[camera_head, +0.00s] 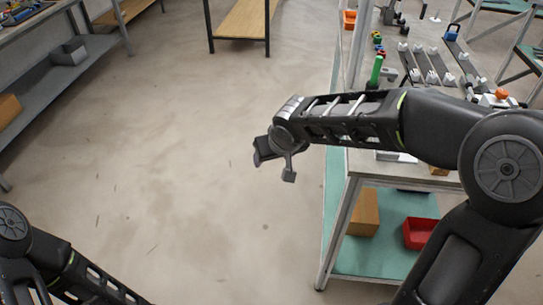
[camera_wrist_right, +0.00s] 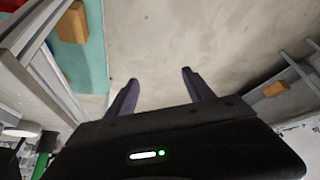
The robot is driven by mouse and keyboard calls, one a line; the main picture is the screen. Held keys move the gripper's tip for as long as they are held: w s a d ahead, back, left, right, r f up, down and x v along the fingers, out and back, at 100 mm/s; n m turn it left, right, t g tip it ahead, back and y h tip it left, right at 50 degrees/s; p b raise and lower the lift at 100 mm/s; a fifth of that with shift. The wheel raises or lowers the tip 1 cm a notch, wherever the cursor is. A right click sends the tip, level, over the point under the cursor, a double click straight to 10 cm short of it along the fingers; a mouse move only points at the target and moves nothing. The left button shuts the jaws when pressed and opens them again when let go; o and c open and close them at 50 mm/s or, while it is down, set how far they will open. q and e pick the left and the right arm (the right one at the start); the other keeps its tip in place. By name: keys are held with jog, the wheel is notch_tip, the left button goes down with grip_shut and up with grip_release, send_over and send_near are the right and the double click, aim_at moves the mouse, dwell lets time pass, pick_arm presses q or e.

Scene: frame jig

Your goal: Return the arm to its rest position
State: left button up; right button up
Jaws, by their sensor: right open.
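My right arm reaches in from the right in the head view, over the edge of the workbench. My right gripper (camera_head: 275,158) hangs over bare floor to the left of that bench. In the right wrist view its two dark fingers (camera_wrist_right: 158,90) stand apart with nothing between them, so the gripper is open and empty. Part of my left arm shows at the lower left of the head view; its gripper is out of the picture.
The workbench's lower green shelf (camera_head: 340,225) holds a wooden block (camera_head: 364,212) and a red bin (camera_head: 419,233). A green cylinder (camera_head: 376,70) stands on its top. A grey shelf unit (camera_head: 60,85) is at far left. The floor (camera_head: 200,190) between is clear.

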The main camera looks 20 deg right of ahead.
dwell(0.6)
jog(key=s+a+f+n+y, duration=0.2)
jog(key=a+f+y, duration=0.2)
jog(key=a+f, duration=0.65)
jog(key=s+a+f+m+g, duration=0.2)
jog(key=s+f+g, duration=0.3)
jog(key=s+f, duration=1.7)
jog(key=shift+s+f+m, duration=0.3)
jog(key=shift+s+m, duration=0.4)
jog(key=shift+m, duration=0.2)
jog(key=shift+c, duration=0.3)
